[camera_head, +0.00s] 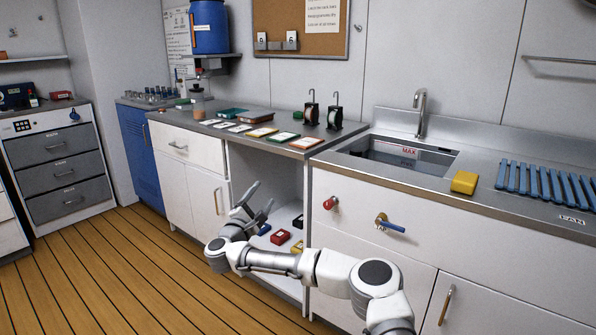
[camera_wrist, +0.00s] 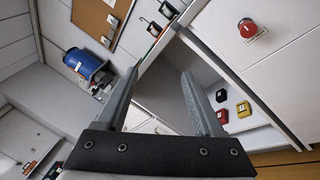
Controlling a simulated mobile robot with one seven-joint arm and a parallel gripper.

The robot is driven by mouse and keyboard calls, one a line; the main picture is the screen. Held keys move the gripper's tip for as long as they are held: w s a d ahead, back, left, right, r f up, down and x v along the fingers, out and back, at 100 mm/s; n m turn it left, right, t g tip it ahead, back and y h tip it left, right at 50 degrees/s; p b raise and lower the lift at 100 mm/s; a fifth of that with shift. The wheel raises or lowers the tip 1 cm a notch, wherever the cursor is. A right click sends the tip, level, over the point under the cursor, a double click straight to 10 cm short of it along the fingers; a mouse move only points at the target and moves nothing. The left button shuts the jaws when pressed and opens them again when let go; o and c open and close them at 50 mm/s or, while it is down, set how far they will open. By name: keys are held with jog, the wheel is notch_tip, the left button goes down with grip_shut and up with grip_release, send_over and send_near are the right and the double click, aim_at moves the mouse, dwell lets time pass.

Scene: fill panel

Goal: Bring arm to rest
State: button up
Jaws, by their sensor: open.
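My gripper (camera_head: 256,203) is open and empty in the head view, in front of the open shelf space under the counter. Its fingers point up and to the right, clear of the cabinets. In the wrist view my gripper (camera_wrist: 160,85) shows two spread grey fingers with nothing between them. My arm reaches from the lower right across the picture, in front of the white cabinets, with the elbow low.
Red, black and yellow items (camera_head: 280,237) lie on the lower shelf (camera_head: 290,214). A red knob (camera_head: 330,203) and a blue-handled valve (camera_head: 389,224) stick out of the sink cabinet. A yellow sponge (camera_head: 465,182) lies beside the sink (camera_head: 440,158). The wooden floor (camera_head: 120,265) at left is clear.

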jog(key=s+a+r+n+t+y, duration=0.2)
jog(key=a+r+n+y, duration=0.5)
jog(key=a+n, duration=0.15)
jog(key=s+a+r+n+g+y, duration=0.2)
jog(key=s+a+n+g+y, duration=0.3)
jog(key=n, duration=0.8)
jog(key=s+a+r+n+g+y, duration=0.2)
jog(key=s+a+n+y, duration=0.4)
jog(key=n, duration=0.7)
jog(key=s+d+n+g+h, duration=0.2)
jog(key=s+d+n+h, duration=0.45)
jog(key=d, duration=0.85)
jog(key=s+d+n+g+h, duration=0.25)
jog(key=s+d+n, duration=0.6)
jog(key=d, duration=0.65)
jog(key=s+d+f+n+g+h, duration=0.1)
jog(key=s+d+f+g+h, duration=0.15)
jog(key=s+d, duration=0.65)
jog(key=s+d+f+n+g+h, duration=0.1)
jog(key=s+d+f, duration=0.35)
jog(key=s, duration=0.85)
notch_tip(320, 180, up, 31)
jog(key=p, duration=2.8)
jog(key=shift+w+d+f+p, duration=0.2)
jog(key=shift+w+d+p, duration=0.1)
jog(key=shift+d, duration=0.15)
